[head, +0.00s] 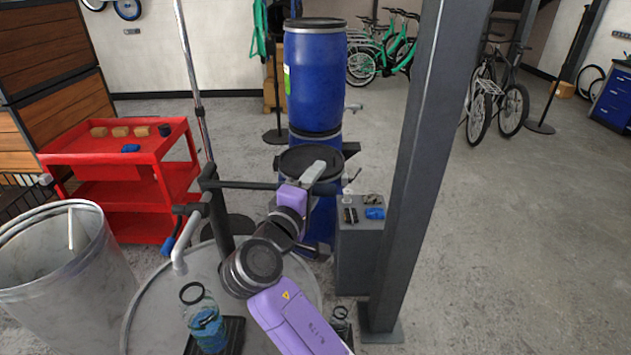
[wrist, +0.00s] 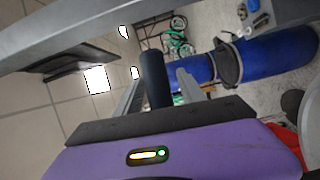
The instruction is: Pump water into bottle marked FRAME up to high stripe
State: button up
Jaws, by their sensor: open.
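A clear bottle (head: 207,328) with bluish water in its lower part stands on a dark pad on the drum top, below the pump spout (head: 178,262). Its mark and stripes cannot be read. The dark hand pump (head: 218,225) rises from the drum, with its lever (head: 245,184) running about level to the right. My gripper (head: 318,180) is at the lever's far end. In the wrist view my gripper (wrist: 158,92) is open, with a black cylindrical grip (wrist: 153,75) between its fingers; contact cannot be told. A second vessel (head: 340,325) is partly hidden by my arm.
The pump stands on a grey drum (head: 150,310). A large grey bin (head: 60,280) is at left, a red cart (head: 120,185) behind it. Blue barrels (head: 315,80) stand behind my gripper. A grey post (head: 420,160) and small cabinet (head: 358,250) are close on the right.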

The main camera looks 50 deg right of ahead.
grip_shut()
dwell(1.4)
